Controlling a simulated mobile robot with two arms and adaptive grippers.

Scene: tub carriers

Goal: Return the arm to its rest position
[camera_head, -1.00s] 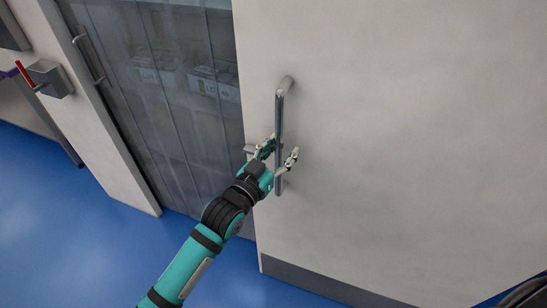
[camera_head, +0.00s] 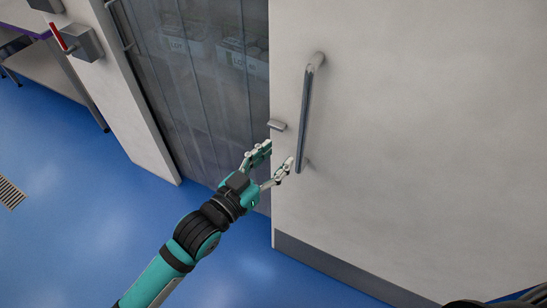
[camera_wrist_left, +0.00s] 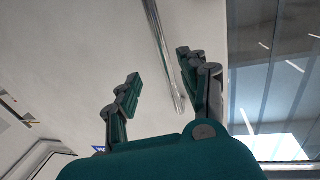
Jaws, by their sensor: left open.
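My left gripper (camera_head: 274,160) is open and empty in the head view, a little left of and below the door handle. The handle (camera_head: 306,115) is a long metal bar on the white door (camera_head: 420,130). The bar now stands clear of the fingers. In the left wrist view, my left gripper (camera_wrist_left: 160,88) shows its two fingers spread apart, and the handle (camera_wrist_left: 163,55) runs beyond them, with nothing held. My right gripper is not in view.
A strip-curtain doorway (camera_head: 205,95) stands left of the white door, with boxes (camera_head: 240,60) dimly visible behind it. A box with a red lever (camera_head: 72,42) is on the wall at the left. Blue floor (camera_head: 80,215) is open at the lower left.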

